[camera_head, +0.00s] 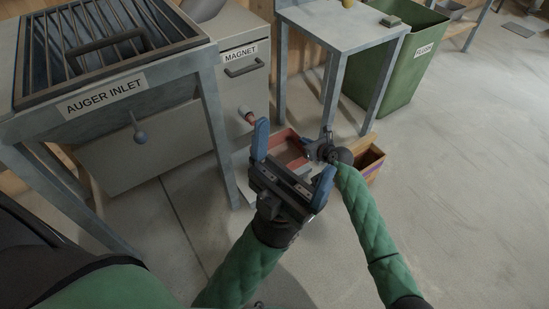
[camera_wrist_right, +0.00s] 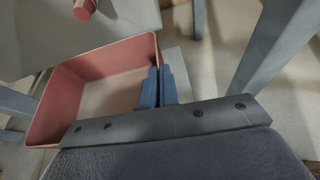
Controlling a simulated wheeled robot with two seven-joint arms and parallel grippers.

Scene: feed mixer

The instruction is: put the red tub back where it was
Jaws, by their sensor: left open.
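The red tub (camera_head: 297,161) is a shallow open box, low down below the magnet drawer; it looks empty. In the right wrist view the tub (camera_wrist_right: 58,98) fills the left side. My right gripper (camera_wrist_right: 161,72) has its blue fingers close together over the tub's near right wall, one inside and one outside. In the head view my right gripper (camera_head: 322,146) is at the tub's right side, its fingertips hard to make out. My left gripper (camera_head: 291,162) is open and empty, its fingers spread in front of the tub and hiding part of it.
A red-tipped spout (camera_head: 247,115) sticks out of the cabinet labelled MAGNET (camera_head: 240,67), near the tub. The auger inlet (camera_head: 103,93) stands left. A grey table (camera_head: 340,28) stands behind, a green bin (camera_head: 413,60) farther right. A wooden box (camera_head: 371,160) sits beside my right gripper. Right floor is clear.

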